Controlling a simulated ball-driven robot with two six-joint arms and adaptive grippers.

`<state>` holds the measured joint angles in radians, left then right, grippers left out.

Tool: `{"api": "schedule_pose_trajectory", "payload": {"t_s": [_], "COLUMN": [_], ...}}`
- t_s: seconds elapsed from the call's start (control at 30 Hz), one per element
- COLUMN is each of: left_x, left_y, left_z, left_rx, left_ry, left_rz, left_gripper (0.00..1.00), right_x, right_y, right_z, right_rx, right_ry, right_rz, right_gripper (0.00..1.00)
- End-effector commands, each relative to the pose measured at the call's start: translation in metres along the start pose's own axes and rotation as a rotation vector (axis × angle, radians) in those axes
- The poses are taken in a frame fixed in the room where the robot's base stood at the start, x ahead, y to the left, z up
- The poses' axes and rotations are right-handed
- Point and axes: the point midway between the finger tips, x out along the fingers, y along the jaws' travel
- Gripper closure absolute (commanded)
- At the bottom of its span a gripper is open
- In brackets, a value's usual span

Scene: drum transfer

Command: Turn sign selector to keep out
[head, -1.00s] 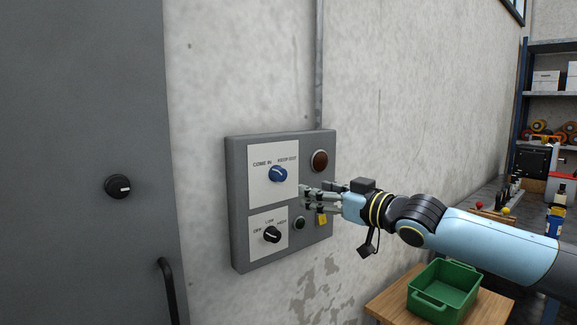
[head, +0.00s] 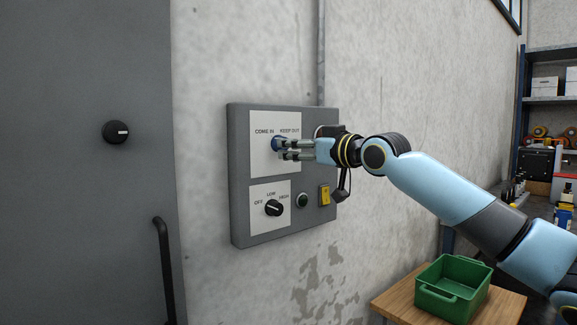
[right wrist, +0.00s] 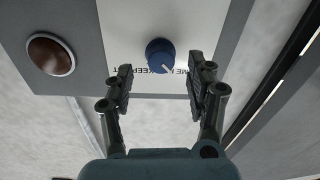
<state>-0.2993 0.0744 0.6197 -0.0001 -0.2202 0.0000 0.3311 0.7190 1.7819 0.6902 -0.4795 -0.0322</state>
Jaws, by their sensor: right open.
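The sign selector is a blue knob (head: 276,143) on a white plate marked COME IN and KEEP OUT, on the grey wall panel (head: 238,190). My right gripper (head: 283,150) is at the knob, its fingers partly covering it in the head view. In the right wrist view the blue knob (right wrist: 159,50) lies ahead between the open fingers (right wrist: 160,75), with no clear contact. The lettering is upside down there, and the knob's white line points lower right, toward the COME IN side. My left gripper is out of view.
A red-brown lamp (right wrist: 50,54) sits beside the selector. A grey door (head: 90,200) is left; a green crate (head: 440,300) stands on a wooden table.

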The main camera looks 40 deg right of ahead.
Motion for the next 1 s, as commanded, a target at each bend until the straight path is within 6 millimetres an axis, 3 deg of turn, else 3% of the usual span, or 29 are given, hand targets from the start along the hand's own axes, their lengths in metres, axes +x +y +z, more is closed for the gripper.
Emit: {"api": "schedule_pose_trajectory", "payload": {"t_s": [0.03,0.23,0.6,1.0], "left_x": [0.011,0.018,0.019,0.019], "left_y": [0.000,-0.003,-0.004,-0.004], "left_z": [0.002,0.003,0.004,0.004], "left_rx": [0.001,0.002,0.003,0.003], "left_ry": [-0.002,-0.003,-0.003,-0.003], "left_rz": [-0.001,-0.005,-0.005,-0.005], "left_gripper": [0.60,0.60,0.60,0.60], "right_x": [0.008,0.028,0.032,0.032], "right_y": [-0.002,0.000,-0.001,-0.001], "right_z": [0.002,0.000,-0.002,-0.001], "right_rx": [0.005,0.002,-0.001,-0.001], "right_ry": [0.006,0.002,0.001,0.000], "right_rz": [-0.003,-0.001,-0.002,-0.002], "right_gripper": [0.44,0.44,0.44,0.97]}}
